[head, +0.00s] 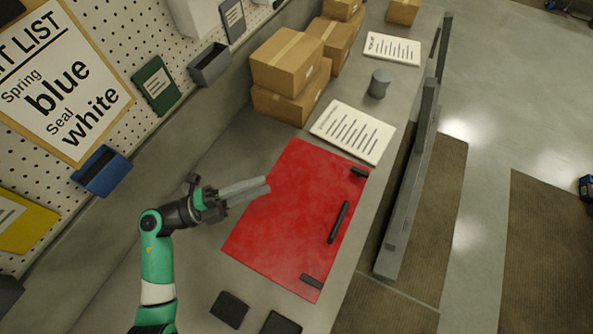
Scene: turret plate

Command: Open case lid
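The red case (290,225) lies flat on the grey bench with its lid down. A black handle (338,222) and two black latches, one near the top corner (359,172) and one near the bottom corner (311,281), sit along its right side. My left gripper (267,187) reaches in from the left, its grey fingertips over or beside the case's upper left edge. The fingers lie close together from this angle, so I cannot tell whether they are open or shut. I see nothing held between them. My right gripper is out of view.
Paper sheets (352,132), a grey cylinder (379,84) and cardboard boxes (287,62) stand beyond the case. Two dark pads (230,309) lie at the near end. A pegboard with a blue bin (102,171) rises at left; a grey rail (408,195) runs at right.

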